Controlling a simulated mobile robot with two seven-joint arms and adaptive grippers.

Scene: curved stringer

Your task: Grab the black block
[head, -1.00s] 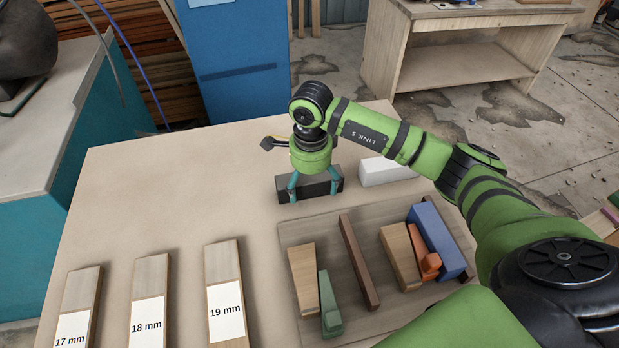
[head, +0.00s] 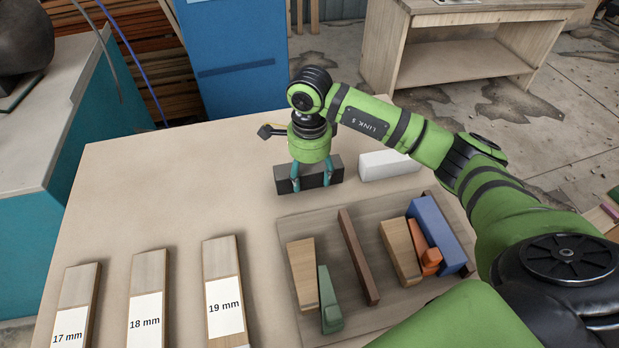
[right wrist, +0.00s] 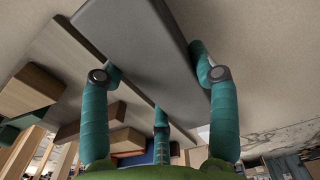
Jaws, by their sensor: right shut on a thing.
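The black block (head: 311,178) lies near the far edge of the table, left of a white block (head: 388,165). My right gripper (head: 312,184) comes down from above with its teal fingers shut on the black block. In the right wrist view the fingers (right wrist: 160,76) are at the sides of the block (right wrist: 150,40), which looks dark grey there. I cannot tell whether the block is slightly off the table. My left gripper is not in view.
A wooden tray (head: 376,292) in front holds several wedges and bars, including a blue block (head: 436,232). Several labelled boards, such as the 19 mm one (head: 224,262), lie at the front left. The table's (head: 170,190) left rear is clear.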

